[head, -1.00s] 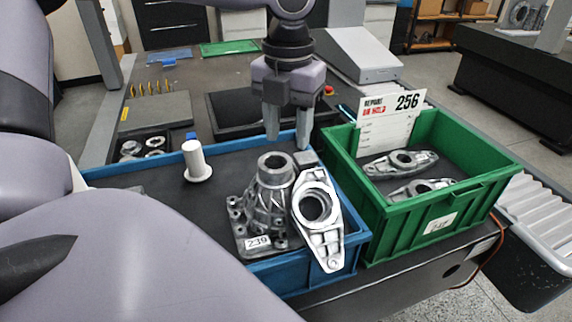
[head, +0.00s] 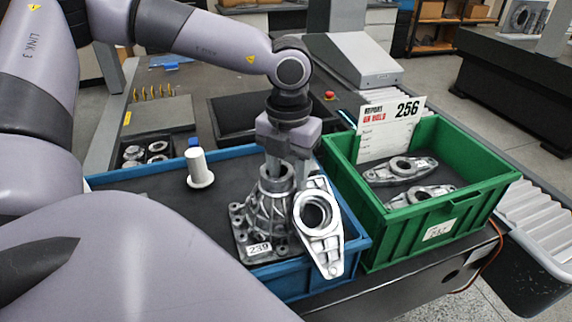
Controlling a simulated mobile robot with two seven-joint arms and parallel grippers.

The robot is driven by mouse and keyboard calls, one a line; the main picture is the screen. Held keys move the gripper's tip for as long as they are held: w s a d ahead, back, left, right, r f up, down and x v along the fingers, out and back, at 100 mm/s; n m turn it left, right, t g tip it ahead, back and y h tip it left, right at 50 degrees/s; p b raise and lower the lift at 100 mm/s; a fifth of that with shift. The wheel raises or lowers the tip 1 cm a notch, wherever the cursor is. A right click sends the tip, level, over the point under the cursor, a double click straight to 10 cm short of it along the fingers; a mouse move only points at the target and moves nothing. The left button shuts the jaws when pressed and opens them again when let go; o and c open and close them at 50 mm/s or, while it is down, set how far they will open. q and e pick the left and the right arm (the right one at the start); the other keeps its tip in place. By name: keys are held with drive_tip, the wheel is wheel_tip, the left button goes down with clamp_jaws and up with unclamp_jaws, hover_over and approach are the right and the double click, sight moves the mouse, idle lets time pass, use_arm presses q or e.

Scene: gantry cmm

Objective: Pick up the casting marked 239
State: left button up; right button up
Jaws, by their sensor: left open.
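The casting marked 239 (head: 266,215) is a grey, ribbed, cone-shaped housing on a square flange, standing upright in the blue tray (head: 318,283). Its white 239 label faces me. My left gripper (head: 287,168) points down at the casting's top collar, with its fingers open. One finger overlaps the collar's opening and the other is by its right side; I cannot tell whether they touch it. A flat, bright casting with a large round hole (head: 322,232) leans against the right side of the 239 casting and over the tray's rim. My right gripper is not in view.
A white peg (head: 198,168) on a round base stands in the blue tray, left of the casting. A green crate (head: 400,232) on the right holds flat castings (head: 400,170) and a 256 hold sign (head: 390,128). The tray's left part is mostly clear.

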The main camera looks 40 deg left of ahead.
use_arm(q)
clamp_jaws()
drive_tip(key=shift+w+r, duration=0.2)
